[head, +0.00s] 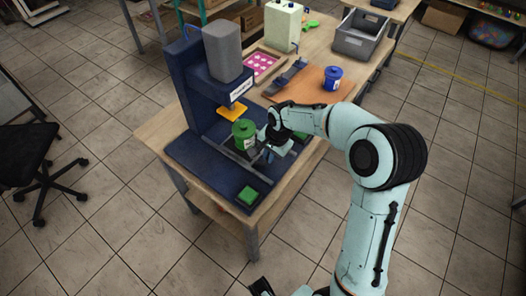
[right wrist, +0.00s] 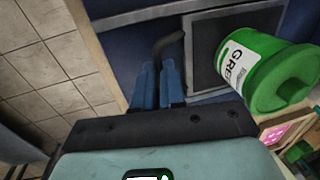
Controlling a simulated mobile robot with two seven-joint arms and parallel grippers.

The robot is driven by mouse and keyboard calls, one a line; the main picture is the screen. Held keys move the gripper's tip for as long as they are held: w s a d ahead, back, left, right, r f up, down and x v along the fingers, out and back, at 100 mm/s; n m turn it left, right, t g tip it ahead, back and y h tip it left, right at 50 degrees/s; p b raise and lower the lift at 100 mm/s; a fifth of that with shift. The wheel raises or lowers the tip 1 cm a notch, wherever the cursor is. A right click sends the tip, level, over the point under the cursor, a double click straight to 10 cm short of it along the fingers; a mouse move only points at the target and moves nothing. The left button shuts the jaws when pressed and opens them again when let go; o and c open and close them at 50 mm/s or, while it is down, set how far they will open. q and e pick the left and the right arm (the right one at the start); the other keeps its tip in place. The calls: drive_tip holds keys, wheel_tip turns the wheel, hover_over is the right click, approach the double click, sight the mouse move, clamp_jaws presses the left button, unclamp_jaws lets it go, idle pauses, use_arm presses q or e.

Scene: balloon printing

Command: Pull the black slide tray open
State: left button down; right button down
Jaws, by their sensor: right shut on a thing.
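The black slide tray (right wrist: 206,70) shows in the right wrist view as a dark plate with a light grey edge, and a curved dark handle (right wrist: 168,42) sticks out beside it. My right gripper (right wrist: 158,80) has its two blue fingers shut on that handle. A green can (right wrist: 262,68) with a white label stands on the tray; in the head view the can (head: 244,134) is under the machine's front, left of my right gripper (head: 268,152). The gripper and wrist hide much of the tray and handle there.
The dark blue printing machine (head: 186,88) stands on the wooden table, with a yellow plate (head: 232,113) above the can. A blue can (head: 332,78), a pink-dotted tray (head: 264,63) and a grey crate (head: 361,36) lie farther back.

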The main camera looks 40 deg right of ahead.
drive_tip(key=s+d+b, duration=0.2)
drive_tip(key=s+d, duration=0.1)
drive_tip(key=s, duration=0.7)
drive_tip(key=c, duration=1.2)
unclamp_jaws()
drive_tip(key=shift+s, duration=0.1)
wheel_tip(320, 180, up, 13)
drive_tip(key=s+p, duration=0.1)
drive_tip(key=s, duration=0.1)
drive_tip(key=shift+s+d+p, duration=0.15)
drive_tip(key=shift+d+p, duration=0.2)
drive_tip(key=shift+p, duration=0.05)
drive_tip(key=shift+r, duration=0.1)
